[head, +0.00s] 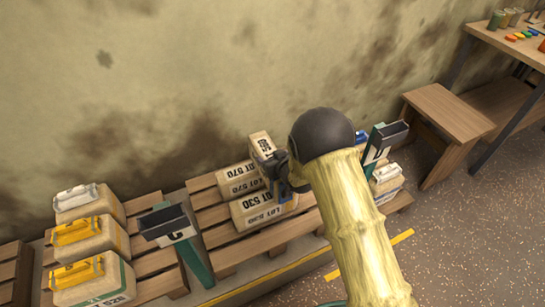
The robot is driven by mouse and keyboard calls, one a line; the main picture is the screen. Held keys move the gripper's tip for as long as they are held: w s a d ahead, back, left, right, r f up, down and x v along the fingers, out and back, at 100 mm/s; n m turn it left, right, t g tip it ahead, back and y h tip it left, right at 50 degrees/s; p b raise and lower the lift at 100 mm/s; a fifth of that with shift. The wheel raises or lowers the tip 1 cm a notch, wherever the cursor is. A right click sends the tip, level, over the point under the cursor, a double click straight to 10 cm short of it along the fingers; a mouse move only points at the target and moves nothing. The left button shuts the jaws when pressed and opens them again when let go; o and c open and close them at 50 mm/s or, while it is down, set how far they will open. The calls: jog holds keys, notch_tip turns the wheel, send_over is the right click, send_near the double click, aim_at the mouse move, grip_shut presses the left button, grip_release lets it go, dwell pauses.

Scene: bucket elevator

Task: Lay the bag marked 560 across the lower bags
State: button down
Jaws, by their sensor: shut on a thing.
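My gripper (275,164) is at the pallet stack, with its dark jaws shut on a small tan bag (261,143). The bag's dark marking is turned and partly hidden, but it seems to end in 60. The bag sits upright or tilted at the top right of the stack; whether it touches the bags below is unclear. Below and left lie a bag marked LOT 570 (238,180) and, in front, a bag marked LOT 530 (255,213). My arm and the gripper hide the stack's right side.
The bags lie on a slatted wooden pallet (220,238) against a stained wall. A dark-headed post marked C (168,224) stands front left, another (383,141) to the right. Bags with yellow and white tops (80,231) are at left. A wooden bench (447,113) stands at right.

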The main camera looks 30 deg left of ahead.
jog(key=shift+a+f+b, duration=0.1)
jog(key=shift+f+b, duration=0.15)
jog(key=shift+b, duration=0.15)
dwell(1.0)
jog(key=shift+c, duration=1.4)
grip_release()
jog(key=shift+o, duration=0.4)
jog(key=shift+s+f, duration=0.1)
jog(key=shift+f, duration=0.3)
jog(key=shift+s+d+r, duration=0.2)
jog(key=shift+d+r, duration=0.2)
jog(key=shift+d, duration=0.1)
jog(key=p+v, duration=0.2)
jog(key=v, duration=1.4)
jog(key=shift+d, duration=0.15)
